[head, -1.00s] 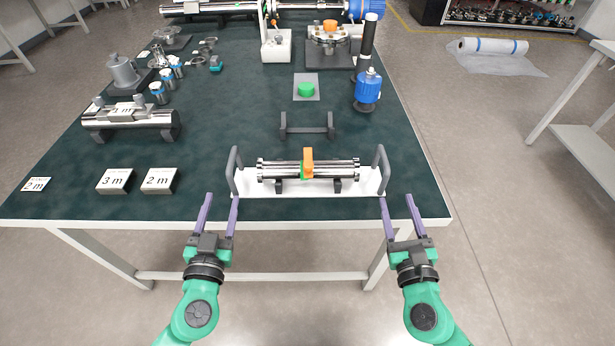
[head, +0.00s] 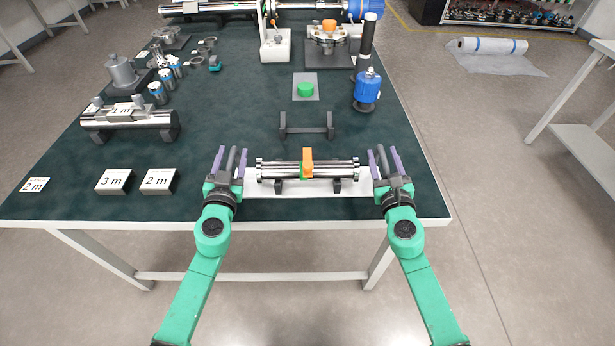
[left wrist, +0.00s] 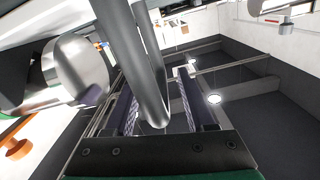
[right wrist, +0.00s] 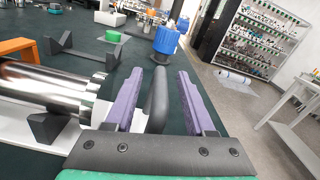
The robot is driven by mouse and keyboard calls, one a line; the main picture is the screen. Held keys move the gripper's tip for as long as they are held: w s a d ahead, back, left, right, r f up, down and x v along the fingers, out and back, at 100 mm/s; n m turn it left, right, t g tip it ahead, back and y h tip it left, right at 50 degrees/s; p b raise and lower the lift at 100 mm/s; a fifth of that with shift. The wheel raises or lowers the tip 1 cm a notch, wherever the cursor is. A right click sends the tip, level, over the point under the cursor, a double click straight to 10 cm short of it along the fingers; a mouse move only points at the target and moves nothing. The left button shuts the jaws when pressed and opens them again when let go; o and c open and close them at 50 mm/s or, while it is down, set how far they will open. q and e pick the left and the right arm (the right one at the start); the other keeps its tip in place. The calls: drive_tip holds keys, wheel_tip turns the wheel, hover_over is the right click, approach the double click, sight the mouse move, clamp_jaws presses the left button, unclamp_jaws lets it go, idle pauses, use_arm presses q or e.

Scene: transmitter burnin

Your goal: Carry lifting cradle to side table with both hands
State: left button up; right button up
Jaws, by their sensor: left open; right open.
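The lifting cradle (head: 270,187) is a white tray with an upright dark grey handle at each end, standing near the table's front edge. It carries a steel double-tube unit (head: 280,171) with an orange clip (head: 308,162). My left gripper (head: 230,162) is open, its purple fingers on either side of the left handle, which also shows in the left wrist view (left wrist: 145,65). My right gripper (head: 385,162) is open around the right handle, seen between the fingers in the right wrist view (right wrist: 157,100). The side table (head: 590,140) is partly in view at the far right.
The cradle stands on a dark green work table (head: 240,130). An empty grey stand (head: 306,126) is just behind it, with a blue-based cylinder (head: 367,90) further back. Marked blocks (head: 160,180) lie to the left. Open floor separates the two tables.

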use_arm(q)
drive_tip(key=c, duration=0.9)
use_arm(e)
drive_tip(key=c, duration=0.9)
use_arm(q)
clamp_jaws()
use_arm(e)
clamp_jaws()
use_arm(q)
drive_tip(key=shift+a, duration=0.15)
use_arm(e)
drive_tip(key=shift+d, duration=0.15)
